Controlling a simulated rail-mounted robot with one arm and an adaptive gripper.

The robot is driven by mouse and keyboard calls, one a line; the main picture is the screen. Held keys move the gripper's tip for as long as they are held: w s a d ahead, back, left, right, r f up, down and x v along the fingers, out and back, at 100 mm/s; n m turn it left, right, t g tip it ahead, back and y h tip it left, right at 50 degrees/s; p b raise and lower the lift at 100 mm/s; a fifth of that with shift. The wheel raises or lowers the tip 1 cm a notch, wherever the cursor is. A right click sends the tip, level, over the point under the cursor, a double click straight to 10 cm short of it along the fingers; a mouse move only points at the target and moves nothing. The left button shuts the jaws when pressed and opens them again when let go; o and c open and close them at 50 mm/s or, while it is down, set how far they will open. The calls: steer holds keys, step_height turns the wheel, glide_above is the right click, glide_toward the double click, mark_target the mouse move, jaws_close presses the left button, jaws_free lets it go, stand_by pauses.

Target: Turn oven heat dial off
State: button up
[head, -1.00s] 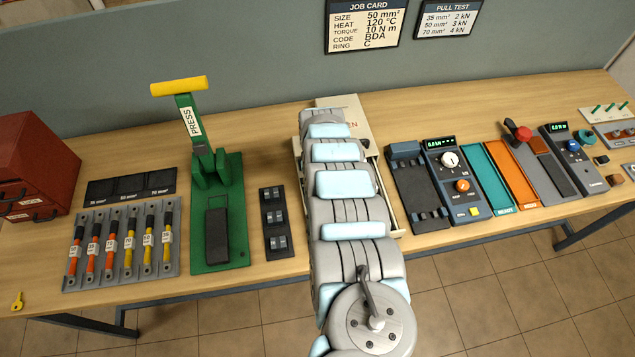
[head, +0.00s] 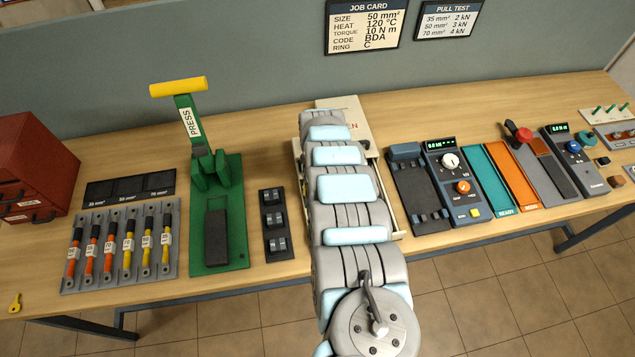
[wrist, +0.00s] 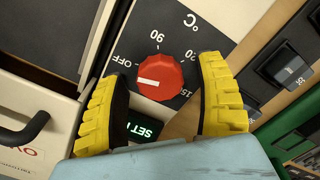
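The red heat dial (wrist: 160,77) shows in the wrist view on a dark panel marked OFF, 90, 120 and 150 °C. Its white pointer mark lies toward the left, on the OFF side; I cannot tell whether it lines up exactly with OFF. My gripper (wrist: 162,76) is open, with one yellow finger on each side of the dial and visible gaps between. A green display (wrist: 145,130) is partly hidden below the dial. In the head view the cream oven (head: 345,112) is mostly hidden behind my arm, and the dial and gripper are hidden there.
A white drawer front with a black handle (wrist: 25,128) is at left in the wrist view. A black holder (wrist: 282,65) and the green press (wrist: 296,132) are at right. In the head view, the cable rack (head: 120,247) and test units (head: 452,180) flank the oven.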

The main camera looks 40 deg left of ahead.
step_height(320, 180, up, 12)
stand_by(0.9)
stand_by(0.4)
